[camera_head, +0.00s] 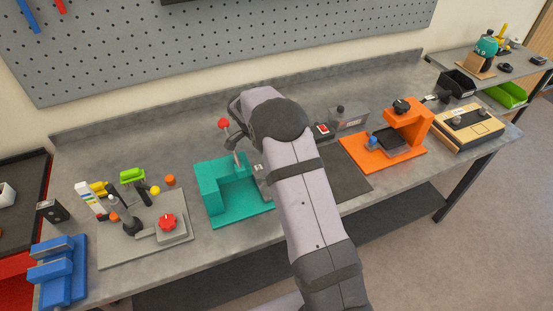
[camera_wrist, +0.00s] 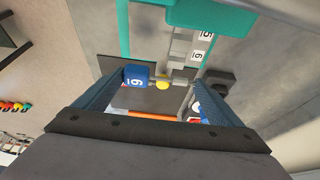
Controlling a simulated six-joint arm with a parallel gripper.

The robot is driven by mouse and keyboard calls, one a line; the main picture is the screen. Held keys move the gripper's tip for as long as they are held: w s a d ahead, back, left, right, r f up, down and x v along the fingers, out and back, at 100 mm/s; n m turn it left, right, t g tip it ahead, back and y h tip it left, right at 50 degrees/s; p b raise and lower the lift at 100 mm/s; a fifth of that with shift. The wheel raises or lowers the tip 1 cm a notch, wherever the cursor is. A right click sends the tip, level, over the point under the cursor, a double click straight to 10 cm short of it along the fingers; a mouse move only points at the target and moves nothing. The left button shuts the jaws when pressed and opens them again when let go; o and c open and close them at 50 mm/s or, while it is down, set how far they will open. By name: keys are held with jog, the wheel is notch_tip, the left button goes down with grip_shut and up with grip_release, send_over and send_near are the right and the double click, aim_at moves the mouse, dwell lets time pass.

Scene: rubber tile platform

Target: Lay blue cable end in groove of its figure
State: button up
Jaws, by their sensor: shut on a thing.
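In the wrist view, my gripper (camera_wrist: 163,88) has its two fingers apart at left and right. A blue block (camera_wrist: 137,77) with a white digit sits against the left fingertip. A yellow round piece (camera_wrist: 163,86) and a grey bar (camera_wrist: 185,77) fill the space towards the right fingertip. My gripper is shut on this blue piece; I cannot tell whether it is the cable end, and no cable shows clearly. A teal fixture (camera_head: 210,192) stands on the bench, and its edge shows at the top of the wrist view (camera_wrist: 205,14). No groove is discernible.
A red-knobbed lever (camera_head: 224,124) rises behind the teal fixture. A grey plate (camera_head: 118,252) with a red knob is at left, with a blue fixture (camera_head: 58,270) beyond it. An orange fixture (camera_head: 370,158) and a wooden box (camera_head: 468,127) stand at right.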

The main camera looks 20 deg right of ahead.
jog(key=shift+f, duration=0.15)
notch_tip(320, 180, down, 5)
jog(key=b, duration=0.5)
jog(key=shift+f, duration=0.1)
jog(key=shift+b, duration=0.6)
dwell(1.1)
jog(key=shift+f+b, duration=0.45)
jog(key=shift+b, duration=0.15)
dwell(0.4)
jog(key=shift+b, duration=0.45)
dwell(1.3)
jog(key=shift+f+b, duration=0.25)
jog(key=shift+b, duration=0.15)
dwell(0.5)
jog(key=o, duration=0.8)
jog(key=shift+o, duration=0.2)
jog(key=shift+r, duration=0.1)
